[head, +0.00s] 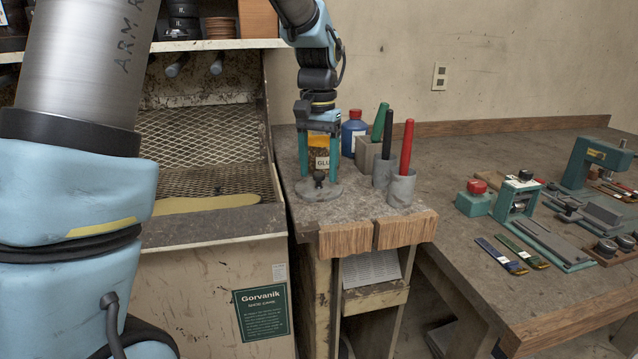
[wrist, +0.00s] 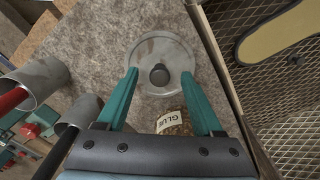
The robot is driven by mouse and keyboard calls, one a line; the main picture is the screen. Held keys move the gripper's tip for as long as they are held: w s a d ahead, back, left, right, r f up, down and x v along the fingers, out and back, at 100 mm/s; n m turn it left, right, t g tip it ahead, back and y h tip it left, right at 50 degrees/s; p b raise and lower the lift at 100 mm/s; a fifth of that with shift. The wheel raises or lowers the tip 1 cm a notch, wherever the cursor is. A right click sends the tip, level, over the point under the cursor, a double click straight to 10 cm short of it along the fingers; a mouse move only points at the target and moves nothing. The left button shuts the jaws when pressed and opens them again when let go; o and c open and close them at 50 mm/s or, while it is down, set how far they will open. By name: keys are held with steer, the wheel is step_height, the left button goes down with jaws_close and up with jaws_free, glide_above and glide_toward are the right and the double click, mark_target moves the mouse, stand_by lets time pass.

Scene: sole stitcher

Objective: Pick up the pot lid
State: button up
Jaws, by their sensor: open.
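The pot lid (head: 319,191) is a round grey disc with a dark knob, lying flat on the bench top near its front left corner. In the wrist view the pot lid (wrist: 171,52) shows from above, its black knob between my fingers. My gripper (head: 319,178) is open and points down over the lid, with one teal finger on each side of the knob. In the wrist view my gripper (wrist: 160,72) has its fingertips above the lid's left and right sides. I cannot tell whether the fingertips touch the lid.
A glue jar (head: 322,158) stands just behind the lid. A blue bottle (head: 354,133) is behind it to the right. Grey cups (head: 401,188) holding red and dark-handled tools stand to the right. A mesh-backed cabinet with a yellow sole (head: 207,203) is at the left.

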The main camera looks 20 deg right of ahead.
steer(key=shift+f, duration=0.1)
jaws_close()
stand_by(0.5)
